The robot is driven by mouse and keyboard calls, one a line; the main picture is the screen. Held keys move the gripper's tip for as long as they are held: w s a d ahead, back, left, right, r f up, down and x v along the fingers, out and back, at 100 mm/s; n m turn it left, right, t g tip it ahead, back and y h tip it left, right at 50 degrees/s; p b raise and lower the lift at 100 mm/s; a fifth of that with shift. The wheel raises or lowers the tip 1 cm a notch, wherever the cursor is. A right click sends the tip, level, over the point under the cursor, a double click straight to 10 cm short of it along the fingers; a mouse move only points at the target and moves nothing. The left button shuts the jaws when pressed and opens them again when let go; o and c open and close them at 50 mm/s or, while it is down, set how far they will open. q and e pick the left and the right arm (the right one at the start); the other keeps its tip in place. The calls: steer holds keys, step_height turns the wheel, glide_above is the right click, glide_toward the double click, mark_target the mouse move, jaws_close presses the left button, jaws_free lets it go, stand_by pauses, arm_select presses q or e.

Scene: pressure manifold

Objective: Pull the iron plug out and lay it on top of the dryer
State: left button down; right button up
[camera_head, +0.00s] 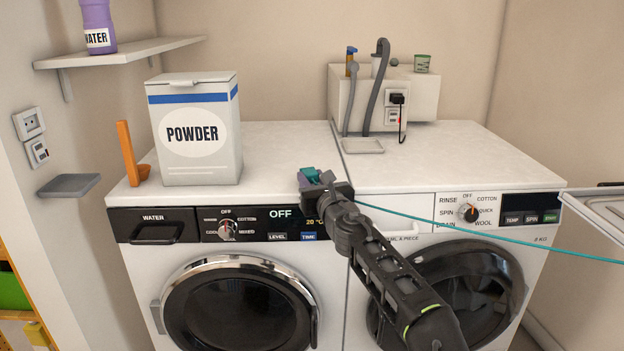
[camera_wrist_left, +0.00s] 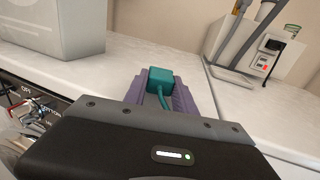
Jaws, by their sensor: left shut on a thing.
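The iron plug is a small teal block (camera_wrist_left: 160,80) on a teal cord (camera_head: 480,232). My left gripper (camera_head: 316,178) is shut on the plug, whose teal also shows at the fingertips in the head view (camera_head: 308,174). In the wrist view it sits between the purple fingers. The gripper is over the front right part of the dryer's white top (camera_head: 290,150), near the gap to the other machine. I cannot tell whether the plug touches the top. The cord runs right, out of view. The iron itself is not visible. My right gripper is not in view.
A powder box (camera_head: 197,130) and an orange object (camera_head: 128,152) stand on the dryer's left side. The washer (camera_head: 440,160) adjoins on the right, with a grey tray (camera_head: 363,146) and a box (camera_head: 350,100) behind. A black plug (camera_head: 397,98) sits in a socket. The dryer's middle top is clear.

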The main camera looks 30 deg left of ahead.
arm_select(q)
steer(key=shift+f, duration=0.4)
steer(key=c, duration=0.9)
jaws_free()
steer(key=shift+c, duration=0.2)
steer(key=shift+s+d, duration=0.1)
steer(key=shift+d, duration=0.1)
steer(key=v, duration=0.7)
steer(key=shift+s, duration=0.15)
steer(key=shift+d, duration=0.2)
